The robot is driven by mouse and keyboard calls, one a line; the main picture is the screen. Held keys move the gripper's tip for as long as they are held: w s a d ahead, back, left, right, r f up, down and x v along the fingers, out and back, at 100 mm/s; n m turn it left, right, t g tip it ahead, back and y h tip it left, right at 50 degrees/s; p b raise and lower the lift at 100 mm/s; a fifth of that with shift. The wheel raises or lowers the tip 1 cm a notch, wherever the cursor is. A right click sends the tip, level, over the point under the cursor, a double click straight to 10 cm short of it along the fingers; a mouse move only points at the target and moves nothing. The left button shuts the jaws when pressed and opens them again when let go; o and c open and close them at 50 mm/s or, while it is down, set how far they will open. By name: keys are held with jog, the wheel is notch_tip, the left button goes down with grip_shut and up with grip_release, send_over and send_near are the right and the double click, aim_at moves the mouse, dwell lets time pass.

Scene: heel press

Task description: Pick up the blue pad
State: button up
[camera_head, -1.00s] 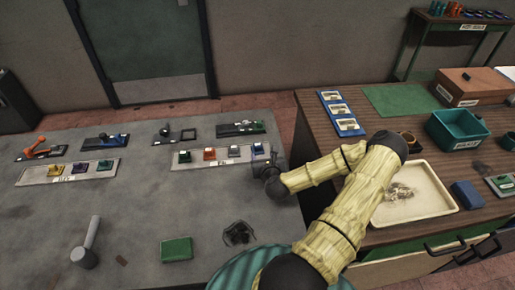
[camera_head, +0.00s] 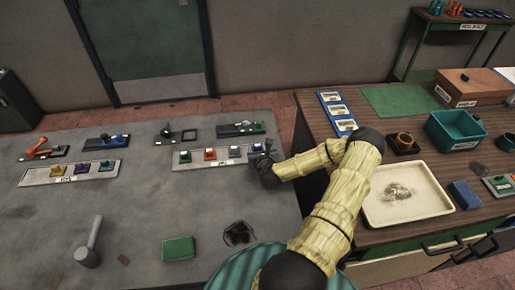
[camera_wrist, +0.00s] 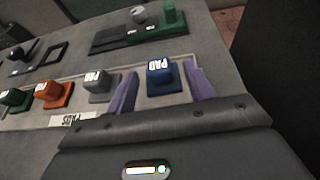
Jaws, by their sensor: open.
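The blue pad (camera_wrist: 163,80) is a small blue block with a white "PAD" label, at the right end of a light tray (camera_wrist: 140,117) in the wrist view. In the head view my gripper (camera_head: 262,158) is at the right end of that tray, and the blue pad is mostly hidden by it. In the wrist view my gripper (camera_wrist: 160,92) is open, with one purple finger on each side of the blue pad. I cannot tell whether the fingers touch it.
A grey pad (camera_wrist: 99,84), an orange pad (camera_wrist: 54,94) and a green pad (camera_wrist: 14,99) sit left of the blue one. Behind is a dark fixture with a green part (camera_wrist: 170,20). A hammer (camera_head: 88,245) and a green block (camera_head: 178,249) lie nearer on the table.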

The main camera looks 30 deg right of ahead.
aim_at(258, 147)
jog(key=shift+p+x, duration=0.3)
jog(key=shift+x, duration=1.4)
jog(key=shift+f, duration=0.1)
jog(key=c, duration=0.7)
notch_tip(258, 147, up, 10)
jog(key=shift+r+b, duration=0.1)
jog(key=shift+b, duration=0.55)
